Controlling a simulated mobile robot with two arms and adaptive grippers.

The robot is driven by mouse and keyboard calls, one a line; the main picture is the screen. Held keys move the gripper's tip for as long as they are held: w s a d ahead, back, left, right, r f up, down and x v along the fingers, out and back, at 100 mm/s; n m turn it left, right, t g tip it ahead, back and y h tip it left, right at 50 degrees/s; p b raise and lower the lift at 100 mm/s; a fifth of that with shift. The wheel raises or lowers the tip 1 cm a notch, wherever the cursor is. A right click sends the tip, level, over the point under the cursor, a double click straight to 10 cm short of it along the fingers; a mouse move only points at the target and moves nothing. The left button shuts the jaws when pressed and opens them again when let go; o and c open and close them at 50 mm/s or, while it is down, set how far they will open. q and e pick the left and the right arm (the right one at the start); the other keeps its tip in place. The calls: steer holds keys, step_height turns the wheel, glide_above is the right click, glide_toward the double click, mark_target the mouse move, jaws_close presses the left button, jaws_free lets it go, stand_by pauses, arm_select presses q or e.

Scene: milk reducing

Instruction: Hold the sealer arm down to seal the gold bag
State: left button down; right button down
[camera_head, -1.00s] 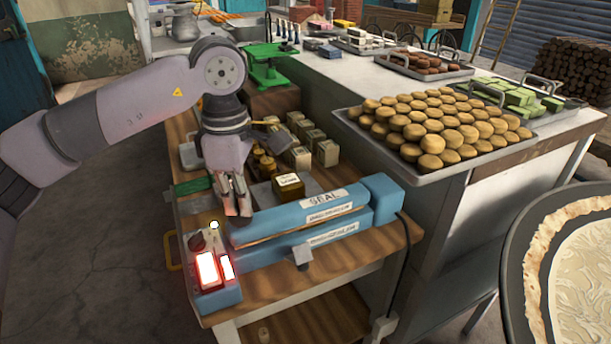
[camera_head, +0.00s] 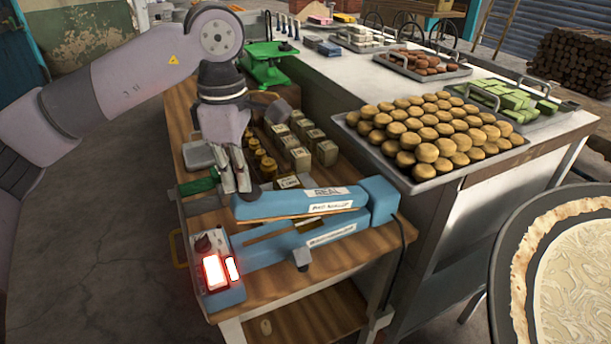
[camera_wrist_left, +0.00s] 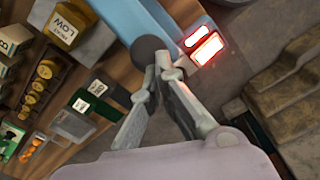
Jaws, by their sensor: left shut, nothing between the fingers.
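The blue sealer has a lower body (camera_head: 330,242) and a long upper arm (camera_head: 290,203) marked with a label. The arm is tilted up, with a gap above the body at its left end. A gold labelled block (camera_head: 288,183), which may be the gold bag, shows partly behind the arm. It seems to show also in the left wrist view (camera_wrist_left: 65,28). A small gold patch (camera_head: 310,223) shows in the gap. My left gripper (camera_head: 238,190) is shut and empty, just above the arm's left end; contact is unclear. My right gripper is not in view.
Red lamps (camera_head: 215,272) glow on the sealer's control panel. A tray of round cakes (camera_head: 430,135) lies on the counter. A large pan (camera_head: 570,270) is at right.

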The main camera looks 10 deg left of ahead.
arm_select(q)
step_height(320, 180, up, 8)
steer(key=p, duration=0.5)
stand_by(0.5)
stand_by(0.4)
